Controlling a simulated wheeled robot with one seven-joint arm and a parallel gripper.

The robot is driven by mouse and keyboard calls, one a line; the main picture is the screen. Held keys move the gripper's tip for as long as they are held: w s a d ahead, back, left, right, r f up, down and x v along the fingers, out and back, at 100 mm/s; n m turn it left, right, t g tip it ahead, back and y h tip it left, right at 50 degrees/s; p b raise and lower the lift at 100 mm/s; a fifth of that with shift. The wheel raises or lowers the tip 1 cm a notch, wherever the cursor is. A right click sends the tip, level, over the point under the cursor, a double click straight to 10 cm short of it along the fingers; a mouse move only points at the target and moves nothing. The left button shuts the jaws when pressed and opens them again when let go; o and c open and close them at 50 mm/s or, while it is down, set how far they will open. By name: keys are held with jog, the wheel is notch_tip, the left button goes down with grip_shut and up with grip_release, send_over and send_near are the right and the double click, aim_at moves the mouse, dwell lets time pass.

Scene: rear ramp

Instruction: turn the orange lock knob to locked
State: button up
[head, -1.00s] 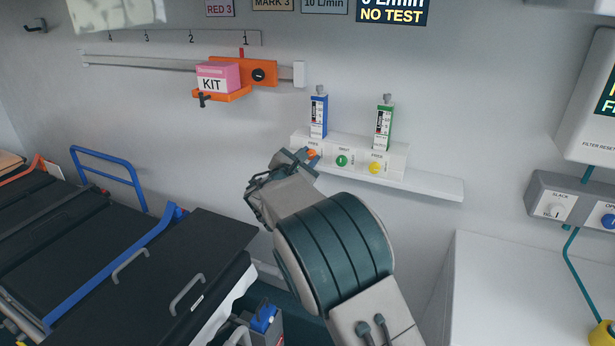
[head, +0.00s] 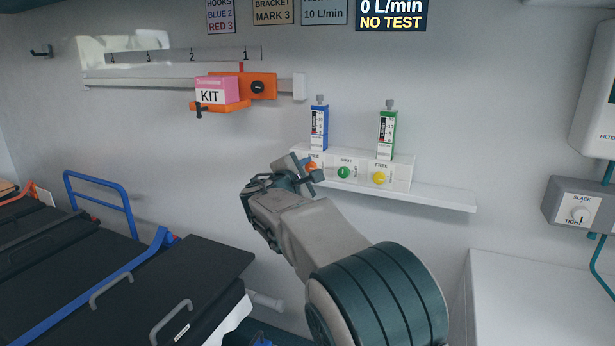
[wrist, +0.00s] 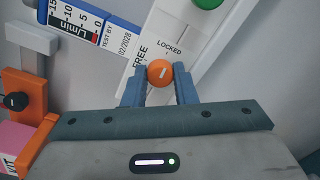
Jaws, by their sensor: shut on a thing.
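The orange lock knob (head: 312,165) is at the left end of the white panel on the wall, partly hidden by my gripper in the head view. In the wrist view the knob (wrist: 159,73) sits between my two blue-grey fingers, with a short pale mark on its face. My gripper (wrist: 160,88) is shut on it, rolled at a slant to the panel. The words FREE and LOCKED are printed beside the knob in the wrist view. Which word the mark points at I cannot tell.
A green knob (head: 344,172) and a yellow knob (head: 379,178) share the panel. A blue flowmeter (head: 319,128) and a green flowmeter (head: 387,135) stand above it. A pink kit box (head: 216,91) on an orange bracket is at upper left. A stretcher (head: 130,285) lies below left.

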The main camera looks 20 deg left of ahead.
jog(key=shift+f, duration=0.1)
jog(key=o, duration=1)
jog(key=s, duration=0.4)
jog(key=s+a, duration=0.1)
jog(key=s, duration=0.8)
jog(key=shift+s+a+r+b, duration=0.15)
jog(key=shift+s+r+b, duration=0.2)
jog(key=shift+b, duration=0.05)
